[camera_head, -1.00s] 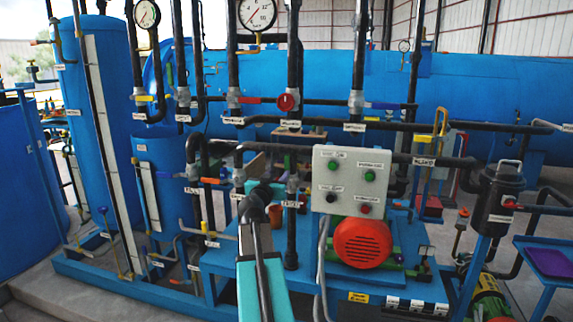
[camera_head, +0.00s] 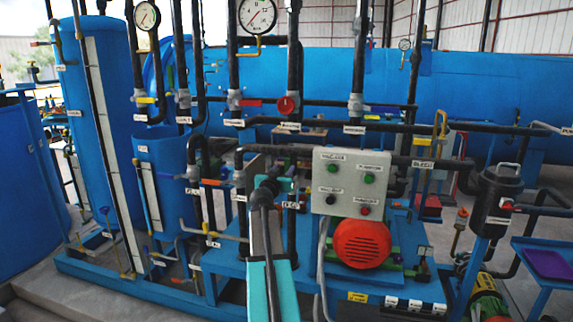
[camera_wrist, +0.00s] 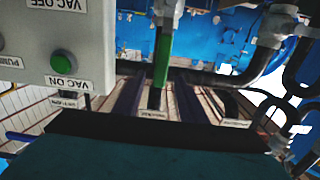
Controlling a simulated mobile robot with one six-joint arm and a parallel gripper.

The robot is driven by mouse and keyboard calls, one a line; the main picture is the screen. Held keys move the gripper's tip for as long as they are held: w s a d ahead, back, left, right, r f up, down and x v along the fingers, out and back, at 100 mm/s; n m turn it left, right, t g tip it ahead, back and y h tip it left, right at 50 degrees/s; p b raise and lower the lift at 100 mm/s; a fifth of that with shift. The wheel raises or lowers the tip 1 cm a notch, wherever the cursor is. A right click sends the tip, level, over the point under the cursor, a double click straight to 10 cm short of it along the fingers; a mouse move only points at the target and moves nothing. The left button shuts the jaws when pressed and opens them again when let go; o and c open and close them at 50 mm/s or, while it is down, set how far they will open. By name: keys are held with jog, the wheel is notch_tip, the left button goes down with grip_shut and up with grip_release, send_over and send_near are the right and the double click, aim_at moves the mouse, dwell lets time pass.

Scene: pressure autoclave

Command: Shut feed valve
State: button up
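No label that I can read says feed, so I cannot tell for sure which valve is the feed valve. In the wrist view a green lever (camera_wrist: 162,55) on a grey valve body lies between my gripper's two dark fingers (camera_wrist: 157,97). The fingers stand apart with space on both sides of the lever; I cannot tell whether either touches it. A small label (camera_wrist: 153,114) past the lever is too blurred to read. In the head view my gripper (camera_head: 272,184) is at the pipes just left of the grey button box, its fingers partly hidden by the arm.
The grey button box (camera_head: 351,156) stands close beside my gripper, with a red motor (camera_head: 362,243) below it. A red lever (camera_head: 249,102), a red round handle (camera_head: 287,104) and a blue lever (camera_head: 385,107) sit on the pipes above. Black pipes crowd the space around.

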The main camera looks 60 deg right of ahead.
aim_at(286, 165)
jog(key=shift+p+x, duration=0.95)
jog(key=shift+x, duration=1.95)
grip_shut()
jog(key=shift+w+a+f, duration=0.1)
jog(key=shift+a+f, duration=0.05)
